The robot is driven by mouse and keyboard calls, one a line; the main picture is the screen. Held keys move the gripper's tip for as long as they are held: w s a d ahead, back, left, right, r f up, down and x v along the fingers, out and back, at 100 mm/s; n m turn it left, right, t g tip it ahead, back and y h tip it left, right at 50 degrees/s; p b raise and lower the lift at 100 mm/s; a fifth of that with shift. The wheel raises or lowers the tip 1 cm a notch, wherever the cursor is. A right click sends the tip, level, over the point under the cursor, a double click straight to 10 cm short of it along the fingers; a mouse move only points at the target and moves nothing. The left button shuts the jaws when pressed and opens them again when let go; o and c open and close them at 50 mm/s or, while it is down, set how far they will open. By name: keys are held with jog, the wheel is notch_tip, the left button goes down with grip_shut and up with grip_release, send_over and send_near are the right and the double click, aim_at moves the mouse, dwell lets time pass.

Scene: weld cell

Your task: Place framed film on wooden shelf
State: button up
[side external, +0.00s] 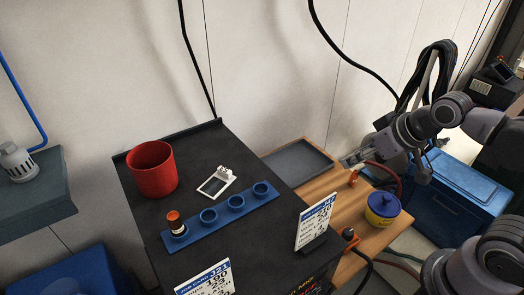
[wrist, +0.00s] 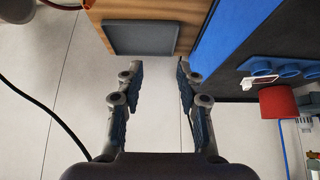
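The framed film (side external: 216,182), a small white frame with a dark window and a white clip-like piece at one end, lies on the black bench top.
A grey tray (side external: 298,160) lies on the shelf's far left part. A blue-lidded yellow pot (side external: 382,209) stands on its right. On the bench are a red cup (side external: 152,169), a blue holder strip (side external: 222,216) with cups and a bottle, and upright job cards (side external: 316,222).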

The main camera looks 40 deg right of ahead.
jog(key=shift+o, duration=0.3)
jog(key=shift+s+d+f, duration=0.3)
jog(key=n+t+y, duration=0.3)
jog(key=n+y, duration=0.1)
send_near(225, 169)
jog(key=shift+s+a+x, duration=0.1)
jog(key=shift+a+x, duration=0.05)
jog(key=shift+x, duration=0.65)
jog(key=shift+s+a+x, duration=0.1)
jog(key=shift+s+x, duration=0.05)
jog(key=shift+x, duration=0.7)
jog(key=shift+d+x, duration=0.1)
jog(key=shift+x, duration=1.25)
jog(key=shift+d+x, duration=0.15)
jog(key=shift+x, duration=1.2)
jog(key=shift+w, duration=0.15)
grip_shut()
